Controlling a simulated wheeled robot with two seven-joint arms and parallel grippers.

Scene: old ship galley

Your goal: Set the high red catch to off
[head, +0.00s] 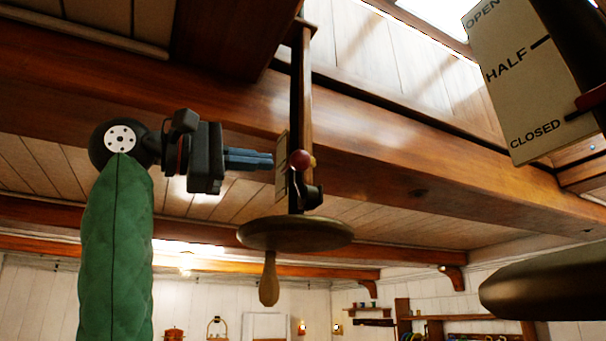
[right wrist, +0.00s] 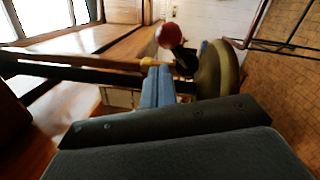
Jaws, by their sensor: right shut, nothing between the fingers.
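The red catch (head: 301,160) is a round red knob on a short dark lever, on an upright post under the ceiling beam. In the right wrist view its red ball (right wrist: 169,35) shows just beyond the fingertips. A small pale plate (head: 281,165) stands beside it, edge-on, its lettering unreadable. My right gripper (head: 272,160) is level with the knob and just left of it. Its blue fingers (right wrist: 157,82) are together and empty, and I cannot tell whether they touch the lever or plate. My left gripper is not in view.
A round brass disc (head: 295,233) sits below the catch, with a wooden handle (head: 269,280) hanging under it. A thick beam (head: 420,170) runs behind. A sign (head: 520,75) reading OPEN, HALF, CLOSED and a dark rounded object (head: 545,288) are at the right.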

